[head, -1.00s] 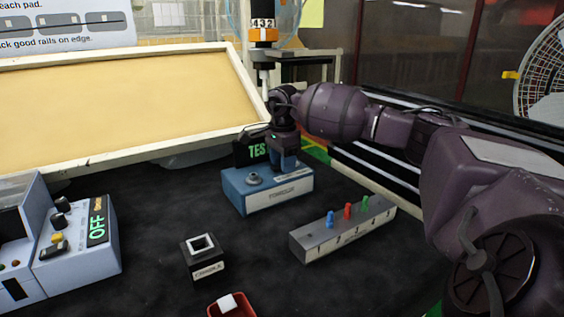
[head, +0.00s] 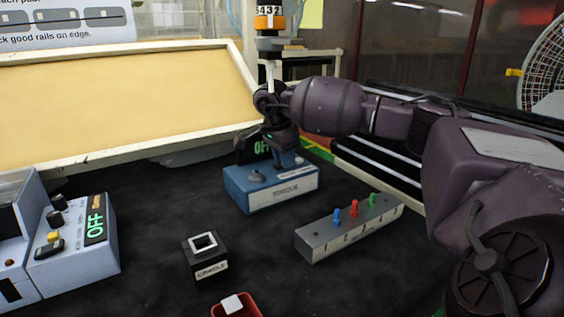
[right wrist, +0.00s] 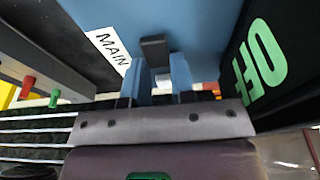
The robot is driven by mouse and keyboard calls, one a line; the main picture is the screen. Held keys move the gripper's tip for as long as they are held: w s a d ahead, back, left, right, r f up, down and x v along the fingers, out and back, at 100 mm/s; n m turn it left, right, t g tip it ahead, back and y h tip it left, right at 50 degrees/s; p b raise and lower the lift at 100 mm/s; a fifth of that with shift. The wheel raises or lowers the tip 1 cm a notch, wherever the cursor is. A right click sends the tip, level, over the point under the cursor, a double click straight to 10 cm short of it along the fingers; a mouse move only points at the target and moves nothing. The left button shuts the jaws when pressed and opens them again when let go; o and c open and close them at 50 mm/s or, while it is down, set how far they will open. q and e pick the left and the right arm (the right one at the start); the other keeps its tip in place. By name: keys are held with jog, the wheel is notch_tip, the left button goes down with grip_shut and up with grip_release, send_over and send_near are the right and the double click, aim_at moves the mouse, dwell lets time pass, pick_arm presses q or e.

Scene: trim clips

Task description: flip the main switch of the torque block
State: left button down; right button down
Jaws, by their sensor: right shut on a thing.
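The torque block (head: 275,190) is a blue box with a pale label on its front and a round knob on top. A black display behind it shows green letters, partly hidden by my right gripper (head: 287,158); the right wrist view reads them as OFF (right wrist: 260,62). In the right wrist view a dark switch lever (right wrist: 154,46) stands by the label MAIN (right wrist: 108,50) on the blue face. My right gripper's blue fingers (right wrist: 160,78) are at this lever, shut on it. My left gripper is not in view.
A grey bar with blue, red and green pegs (head: 350,228) stands right of the block. A black cradle (head: 206,258) and a red tray (head: 236,308) lie in front. A second blue device showing OFF (head: 75,240) is at left. Dark mat between is clear.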

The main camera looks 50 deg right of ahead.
jog(key=shift+a+f+h, duration=0.15)
jog(key=shift+h, duration=0.25)
jog(key=shift+r+h, duration=0.2)
jog(key=shift+h, duration=0.1)
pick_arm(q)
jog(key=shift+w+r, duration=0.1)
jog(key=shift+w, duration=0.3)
pick_arm(e)
jog(key=c, duration=1)
grip_release()
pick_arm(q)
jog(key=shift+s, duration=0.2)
pick_arm(e)
jog(key=shift+o, duration=0.2)
